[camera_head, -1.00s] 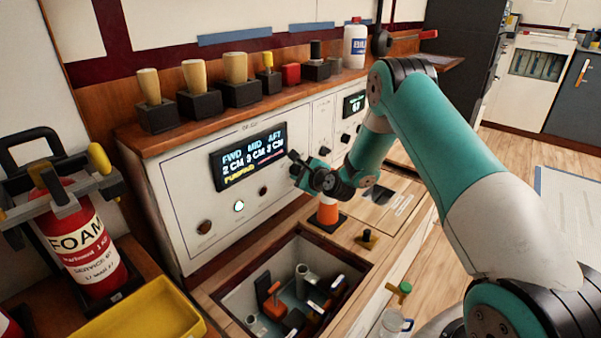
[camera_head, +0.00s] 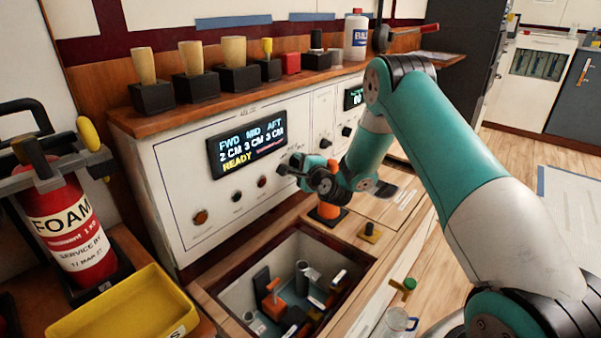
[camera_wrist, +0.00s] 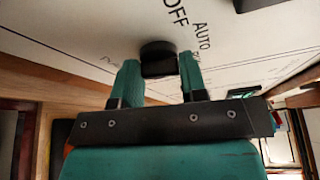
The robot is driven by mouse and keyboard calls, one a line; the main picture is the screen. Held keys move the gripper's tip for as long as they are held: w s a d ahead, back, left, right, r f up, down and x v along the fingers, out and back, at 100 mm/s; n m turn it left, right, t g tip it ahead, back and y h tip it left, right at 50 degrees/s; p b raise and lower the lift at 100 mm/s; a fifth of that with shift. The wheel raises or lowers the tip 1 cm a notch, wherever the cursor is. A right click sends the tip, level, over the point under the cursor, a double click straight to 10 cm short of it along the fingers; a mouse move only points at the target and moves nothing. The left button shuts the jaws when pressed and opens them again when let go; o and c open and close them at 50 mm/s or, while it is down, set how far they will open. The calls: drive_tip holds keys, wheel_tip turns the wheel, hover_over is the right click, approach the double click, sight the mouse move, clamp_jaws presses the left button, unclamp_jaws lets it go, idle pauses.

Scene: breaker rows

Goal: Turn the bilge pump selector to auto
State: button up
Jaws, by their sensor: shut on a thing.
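The selector knob (camera_wrist: 158,56) is a dark round knob on the white panel. The panel prints OFF above it and AUTO to its upper right in the wrist view. My gripper (camera_wrist: 157,82) has its two teal fingers on either side of the knob and is shut on it. The knob's pointer is hidden, so I cannot tell its exact setting. In the head view my gripper (camera_head: 287,167) is against the panel just below the right end of the display (camera_head: 247,145), hiding the knob. The display reads FWD 2 CM, MID 3 CM, AFT 3 CM and READY.
An open bilge hatch (camera_head: 290,235) lies below the panel. An orange-based item (camera_head: 326,212) stands on the counter under my wrist. A foam extinguisher (camera_head: 68,235) and yellow tray (camera_head: 125,305) are at left.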

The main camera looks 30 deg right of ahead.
drive_tip(key=n+b, duration=0.1)
drive_tip(key=b, duration=0.1)
drive_tip(key=n+b, duration=0.1)
drive_tip(key=shift+f+t+b, duration=0.3)
drive_tip(key=shift+t+b, duration=0.1)
drive_tip(key=shift+r+n, duration=0.15)
drive_tip(key=shift+n, duration=0.15)
drive_tip(key=o, duration=0.9)
